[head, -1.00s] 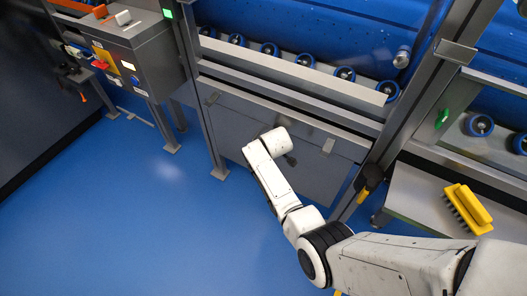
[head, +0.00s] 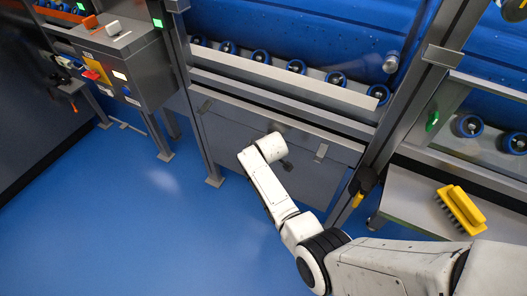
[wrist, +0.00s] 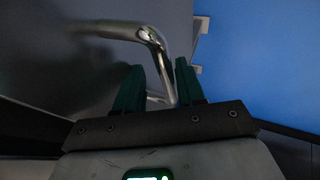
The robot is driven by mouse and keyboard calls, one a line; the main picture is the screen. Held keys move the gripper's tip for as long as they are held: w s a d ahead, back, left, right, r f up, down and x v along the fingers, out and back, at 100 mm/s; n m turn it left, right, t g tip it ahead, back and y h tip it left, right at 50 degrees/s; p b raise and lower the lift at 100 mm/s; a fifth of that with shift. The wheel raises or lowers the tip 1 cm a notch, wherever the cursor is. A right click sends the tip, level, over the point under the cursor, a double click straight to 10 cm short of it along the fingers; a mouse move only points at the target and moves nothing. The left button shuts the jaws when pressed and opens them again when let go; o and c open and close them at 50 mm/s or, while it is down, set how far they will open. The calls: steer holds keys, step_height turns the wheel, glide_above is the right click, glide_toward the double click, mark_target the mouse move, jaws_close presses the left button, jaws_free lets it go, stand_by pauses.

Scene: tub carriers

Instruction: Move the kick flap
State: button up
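The kick flap (head: 225,135) is a grey panel low under the roller rail in the head view. Small clips sit along its upper edge. My arm reaches to the front of it, and my wrist hides part of the panel. In the wrist view a bent, shiny metal bar handle (wrist: 150,34) stands out from a dark grey surface. My gripper (wrist: 158,72) has its two green fingers apart, and part of the bar shows between them. The bar looks nearer the right finger. I cannot tell whether either finger touches it.
A control box (head: 125,65) on legs stands at the left. A yellow brush (head: 460,208) lies on a grey shelf (head: 405,200) at the right. A post (head: 385,140) stands right of the flap. The blue floor (head: 120,230) in front is clear.

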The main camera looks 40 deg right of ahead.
steer(key=p+v, duration=0.3)
steer(key=v, duration=0.7)
steer(key=shift+a, duration=0.1)
stand_by(0.3)
steer(key=s+a+r+m+g+y+p, duration=0.1)
steer(key=s+a+r+p, duration=0.1)
steer(key=s, duration=0.8)
steer(key=s+a+r+m+g+y+p, duration=0.1)
steer(key=s+a+r+m+g+p, duration=0.1)
steer(key=s+a+r, duration=0.3)
steer(key=s+a+r+m+g+y+p, duration=0.1)
steer(key=s+a+r, duration=0.3)
steer(key=s, duration=1)
steer(key=shift+s+a+m+g+p, duration=0.2)
steer(key=shift+s+m+g+p, duration=0.25)
steer(key=shift+p, duration=0.35)
steer(key=shift+w, duration=0.1)
